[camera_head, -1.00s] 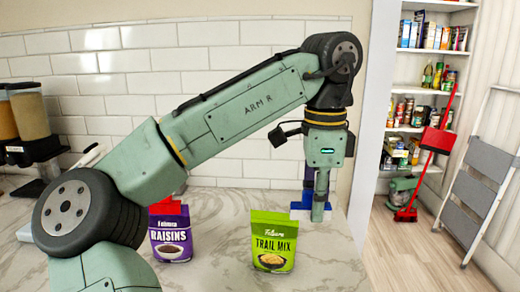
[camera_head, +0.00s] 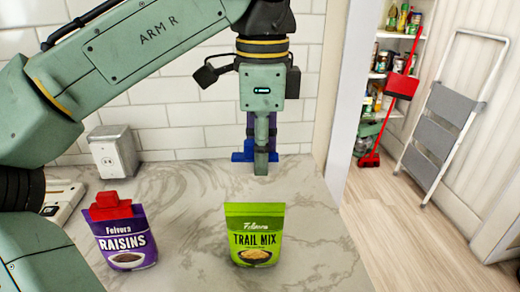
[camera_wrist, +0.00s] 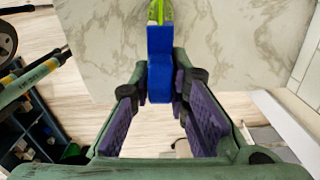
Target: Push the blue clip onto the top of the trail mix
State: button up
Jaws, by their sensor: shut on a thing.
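The green trail mix bag (camera_head: 255,238) stands upright on the marble counter in the head view, with no clip on its top edge. A bit of green also shows at the top of the wrist view (camera_wrist: 160,9). My gripper (camera_head: 262,166) is behind the bag, pointing down. It is shut on the blue clip (camera_head: 240,152), partly hidden by the fingers in the head view. In the wrist view the blue clip (camera_wrist: 160,62) sits between the fingertips and sticks out towards the green bag. The clip looks apart from the bag in the head view.
A purple raisins bag (camera_head: 126,245) with a red clip (camera_head: 110,206) on top stands to the left. A grey outlet box (camera_head: 114,152) is at the tiled wall. The marble counter (camera_head: 190,210) is clear between the bags. A step ladder (camera_head: 445,120) stands right.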

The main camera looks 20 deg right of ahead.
jog(key=shift+w+f+b, duration=0.1)
jog(key=shift+f+b, duration=1.25)
jog(key=shift+f, duration=1.6)
jog(key=shift+p, duration=1.4)
jog(key=shift+f+b, duration=0.4)
jog(key=shift+f, duration=1.2)
jog(key=o, duration=0.9)
jog(key=shift+r, duration=0.1)
notch_tip(320, 180, up, 7)
jog(key=shift+r, duration=0.2)
